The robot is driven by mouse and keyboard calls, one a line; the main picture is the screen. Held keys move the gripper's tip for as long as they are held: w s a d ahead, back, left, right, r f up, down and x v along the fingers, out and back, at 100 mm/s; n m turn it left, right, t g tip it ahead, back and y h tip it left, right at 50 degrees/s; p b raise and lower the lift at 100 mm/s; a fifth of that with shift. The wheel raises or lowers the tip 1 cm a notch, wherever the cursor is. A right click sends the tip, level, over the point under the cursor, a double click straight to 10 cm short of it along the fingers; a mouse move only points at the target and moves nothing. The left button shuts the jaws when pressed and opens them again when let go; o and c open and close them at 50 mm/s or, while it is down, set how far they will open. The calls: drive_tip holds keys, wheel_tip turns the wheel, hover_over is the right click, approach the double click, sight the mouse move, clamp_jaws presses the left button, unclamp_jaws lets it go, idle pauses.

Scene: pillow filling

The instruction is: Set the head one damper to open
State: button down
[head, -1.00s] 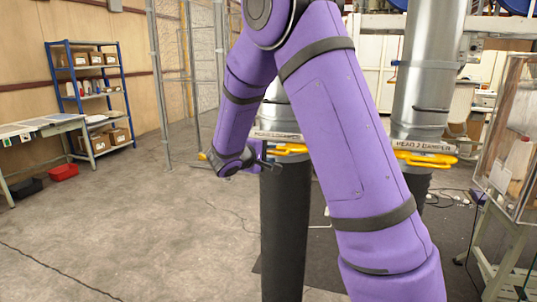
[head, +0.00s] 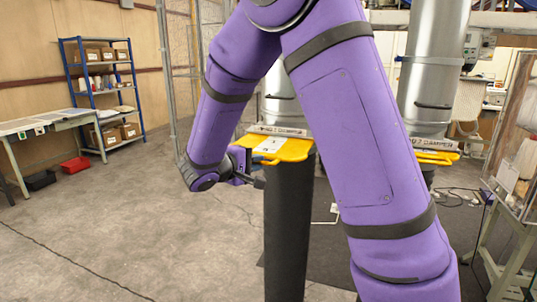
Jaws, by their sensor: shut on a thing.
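The head one damper (head: 280,152) is a flat yellow plate under a partly readable white label (head: 277,131). It sticks well out from the metal duct (head: 281,98), over the top of a dark upright hose (head: 288,230). A pale mark shows on the plate. My gripper (head: 254,172) is at the plate's near left edge, shut on it. The exact grip of the fingers is small and partly hidden by my own wrist.
A second duct (head: 432,80) with its own yellow damper (head: 437,157) stands at right, partly behind my arm. A clear-sided cabinet (head: 520,130) is at the far right. A blue shelf (head: 103,85) and a table (head: 40,126) stand at left. The left floor is open.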

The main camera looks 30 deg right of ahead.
drive_tip(key=s+a, duration=0.7)
drive_tip(key=a, duration=0.2)
drive_tip(key=shift+s+a+f, duration=0.1)
drive_tip(key=shift+a, duration=0.05)
drive_tip(key=c, duration=1.2)
unclamp_jaws()
drive_tip(key=shift+a, duration=0.1)
drive_tip(key=v, duration=1)
drive_tip(key=shift+s+a, duration=0.15)
drive_tip(key=shift+a, duration=0.2)
